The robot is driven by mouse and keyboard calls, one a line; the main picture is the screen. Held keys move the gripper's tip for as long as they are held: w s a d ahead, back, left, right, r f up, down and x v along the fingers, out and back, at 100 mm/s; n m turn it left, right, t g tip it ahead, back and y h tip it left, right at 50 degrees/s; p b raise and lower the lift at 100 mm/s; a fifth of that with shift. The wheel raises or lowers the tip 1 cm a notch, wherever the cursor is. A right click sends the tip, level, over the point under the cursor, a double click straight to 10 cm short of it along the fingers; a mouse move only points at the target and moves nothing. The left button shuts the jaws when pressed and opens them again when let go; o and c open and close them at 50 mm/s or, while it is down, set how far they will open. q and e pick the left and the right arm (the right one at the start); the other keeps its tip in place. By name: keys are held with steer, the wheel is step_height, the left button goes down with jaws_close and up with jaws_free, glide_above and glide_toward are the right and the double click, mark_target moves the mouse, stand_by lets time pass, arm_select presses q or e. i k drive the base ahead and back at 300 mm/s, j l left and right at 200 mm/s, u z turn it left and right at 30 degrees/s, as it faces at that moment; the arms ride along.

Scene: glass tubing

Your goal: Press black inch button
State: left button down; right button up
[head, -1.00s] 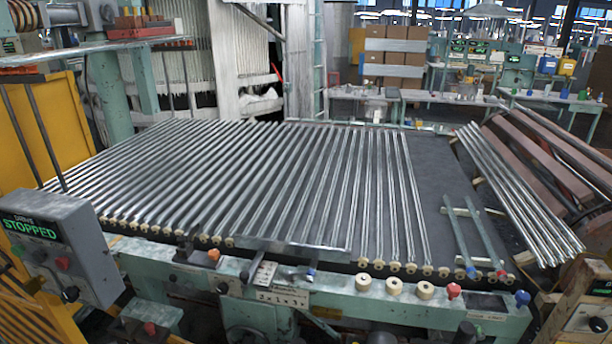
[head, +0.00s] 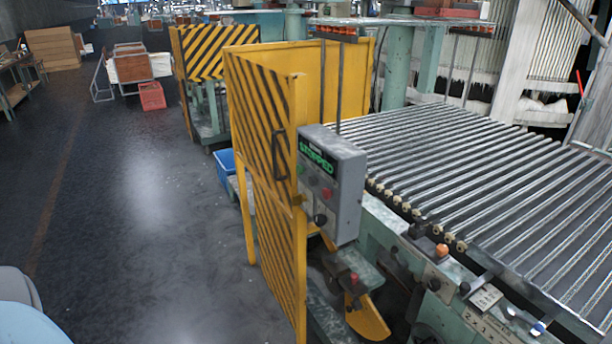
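A grey control box (head: 336,178) is mounted beside a yellow striped guard, right of the middle in the head view. Its green display (head: 318,158) reads STOPPED. Below the display are a small green button (head: 301,168), a red button (head: 327,193) and a black button (head: 320,219) low on the face. I cannot read the labels beside the buttons. Neither of my grippers shows; only a pale rounded part of my own body is at the lower left corner.
The yellow guard (head: 269,200) with a black handle stands left of the box. The roller table (head: 490,180) fills the right side. A blue bin (head: 226,166) sits behind the guard. The grey floor (head: 140,220) at the left is open. A red crate (head: 152,96) stands farther back.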

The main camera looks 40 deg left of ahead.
mark_target(312, 180)
steer(key=u, duration=1.05)
